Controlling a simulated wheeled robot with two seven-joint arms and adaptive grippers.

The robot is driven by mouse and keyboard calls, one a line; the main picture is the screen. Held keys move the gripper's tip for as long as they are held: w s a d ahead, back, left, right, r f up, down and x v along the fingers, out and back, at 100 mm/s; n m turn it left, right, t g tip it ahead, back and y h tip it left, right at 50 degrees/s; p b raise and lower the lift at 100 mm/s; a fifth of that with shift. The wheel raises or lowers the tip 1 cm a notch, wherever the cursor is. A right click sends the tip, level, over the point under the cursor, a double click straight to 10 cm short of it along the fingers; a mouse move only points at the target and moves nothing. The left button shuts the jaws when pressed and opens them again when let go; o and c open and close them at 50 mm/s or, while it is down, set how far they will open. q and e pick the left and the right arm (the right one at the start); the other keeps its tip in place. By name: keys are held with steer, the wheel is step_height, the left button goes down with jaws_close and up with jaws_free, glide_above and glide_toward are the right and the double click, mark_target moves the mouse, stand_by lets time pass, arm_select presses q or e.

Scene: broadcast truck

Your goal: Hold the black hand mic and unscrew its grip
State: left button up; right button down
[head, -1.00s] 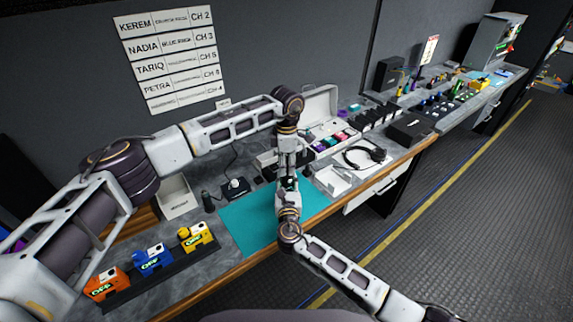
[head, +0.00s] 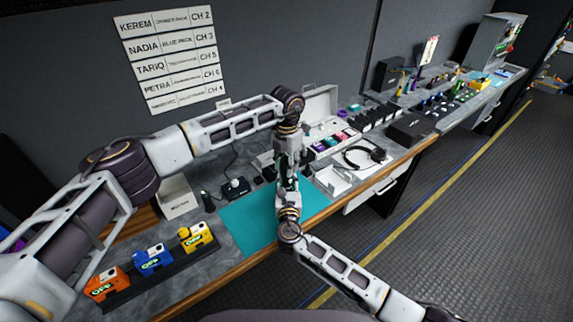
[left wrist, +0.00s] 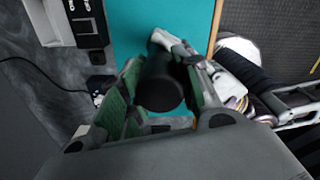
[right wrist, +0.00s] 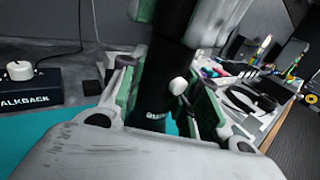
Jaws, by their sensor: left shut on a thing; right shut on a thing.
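The black hand mic (right wrist: 168,70) stands roughly upright between my two grippers above the teal mat (head: 238,220). My left gripper (head: 287,160) comes from above and is shut on the mic's upper part; in the left wrist view the mic's round black end (left wrist: 160,85) sits between green-padded fingers. My right gripper (head: 289,197) comes from below and is shut on the mic's lower part, the grip. In the right wrist view white lettering and a small white knob show by the mic. The seam between grip and body cannot be made out.
Orange (head: 106,283), blue (head: 153,259) and yellow (head: 195,237) packs stand in a black rack at the left front. A talkback box (right wrist: 30,88) is behind the mat. A headset (head: 362,156) and an open white case (head: 320,105) lie to the right.

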arm_select(q)
steer(key=n, duration=0.6)
steer(key=shift+d, duration=0.15)
steer(key=n, duration=0.5)
steer(key=shift+n, duration=0.4)
steer(key=n, duration=0.6)
steer(key=shift+r, duration=0.1)
steer(key=n, duration=0.5)
steer(key=shift+w+n, duration=0.1)
steer(key=shift+n, duration=0.3)
arm_select(e)
steer(key=shift+a, duration=0.1)
arm_select(q)
steer(key=shift+r, duration=1.1)
stand_by(0.4)
steer(key=shift+r, duration=2)
